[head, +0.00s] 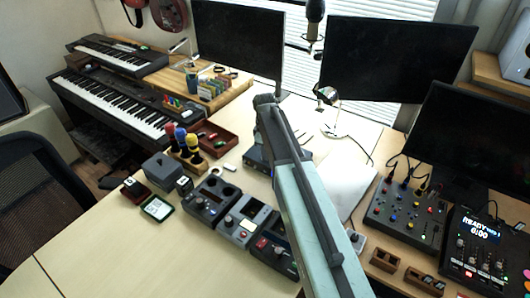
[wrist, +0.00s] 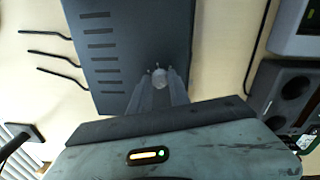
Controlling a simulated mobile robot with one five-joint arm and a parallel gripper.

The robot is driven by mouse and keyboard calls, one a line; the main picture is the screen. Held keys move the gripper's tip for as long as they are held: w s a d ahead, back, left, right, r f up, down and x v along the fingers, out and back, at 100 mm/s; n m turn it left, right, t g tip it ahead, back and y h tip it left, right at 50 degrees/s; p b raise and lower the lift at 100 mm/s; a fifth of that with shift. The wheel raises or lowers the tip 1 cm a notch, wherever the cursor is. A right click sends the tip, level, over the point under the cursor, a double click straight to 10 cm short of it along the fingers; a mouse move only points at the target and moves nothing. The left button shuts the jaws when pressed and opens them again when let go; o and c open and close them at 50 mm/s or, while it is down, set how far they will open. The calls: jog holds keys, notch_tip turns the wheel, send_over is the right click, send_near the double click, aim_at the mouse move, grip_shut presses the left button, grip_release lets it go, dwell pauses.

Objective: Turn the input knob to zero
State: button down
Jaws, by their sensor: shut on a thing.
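A dark box-shaped unit with a row of slots on its top (wrist: 105,50) fills the middle of the wrist view. In the head view the same dark unit (head: 256,160) lies on the desk, partly behind my arm. A small round pale knob (wrist: 158,78) is on the unit's edge nearest my wrist. My gripper (wrist: 160,74) has its two grey fingers on either side of this knob, shut on it. No marking or pointer on the knob can be read. In the head view my arm hides the knob and the fingers.
Several pedal-like boxes (head: 240,220) stand in front of the unit. A wooden holder with colourful items (head: 187,150) and a dark red tray (head: 212,138) are to its left. A mixer (head: 405,212) is at the right. Three dark cables (wrist: 50,58) show beside the unit.

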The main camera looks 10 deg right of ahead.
jog(key=c, duration=1.2)
grip_release()
jog(key=shift+c, duration=0.2)
jog(key=r+p, duration=0.8)
jog(key=shift+s+a, duration=0.2)
jog(key=shift+f, duration=0.15)
